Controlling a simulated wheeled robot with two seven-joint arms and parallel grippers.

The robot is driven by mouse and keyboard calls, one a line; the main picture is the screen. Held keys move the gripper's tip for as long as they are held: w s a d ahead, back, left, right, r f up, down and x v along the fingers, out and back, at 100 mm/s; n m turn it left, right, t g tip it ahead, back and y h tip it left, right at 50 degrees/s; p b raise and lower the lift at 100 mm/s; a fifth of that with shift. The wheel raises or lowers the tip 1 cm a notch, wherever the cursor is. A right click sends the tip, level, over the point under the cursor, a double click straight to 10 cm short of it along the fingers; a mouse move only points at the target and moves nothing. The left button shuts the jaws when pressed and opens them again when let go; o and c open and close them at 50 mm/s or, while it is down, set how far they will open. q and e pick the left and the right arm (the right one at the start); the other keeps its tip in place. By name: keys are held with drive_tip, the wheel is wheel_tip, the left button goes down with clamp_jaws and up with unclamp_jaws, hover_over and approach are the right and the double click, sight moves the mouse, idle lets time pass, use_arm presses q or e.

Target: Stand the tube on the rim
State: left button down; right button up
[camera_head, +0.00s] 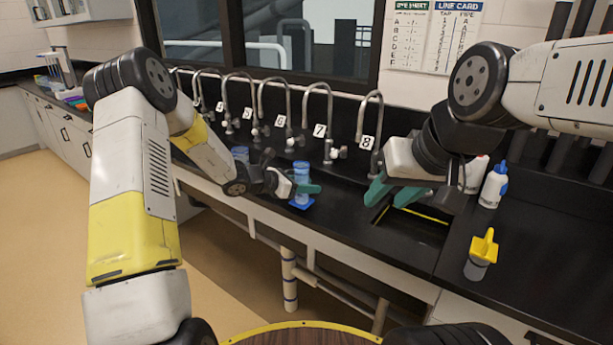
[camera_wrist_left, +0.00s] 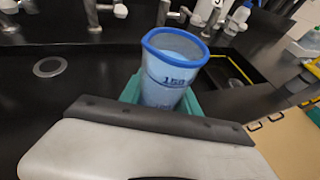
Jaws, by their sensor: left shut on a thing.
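A clear blue tube (camera_head: 302,172) with a blue foot (camera_head: 301,203) stands roughly upright at the front rim (camera_head: 340,220) of the black sink counter. My left gripper (camera_head: 307,188) is shut around its body from the left. In the left wrist view the tube (camera_wrist_left: 172,72) shows a blue lip and a 150 mark, between the teal fingers. I cannot tell whether the foot touches the rim. My right gripper (camera_head: 392,194) has its teal fingers apart and is empty, over the counter right of the tube.
Another bluish vessel (camera_head: 240,154) stands behind my left arm. Numbered curved taps, such as tap 8 (camera_head: 368,142), line the back. A yellow-edged opening (camera_head: 415,222) lies below my right gripper. White bottles (camera_head: 493,186) and a yellow-topped item (camera_head: 482,255) stand at right.

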use_arm(q)
drive_tip(key=shift+f, duration=0.5)
drive_tip(key=shift+f, duration=0.15)
drive_tip(key=c, duration=0.9)
unclamp_jaws()
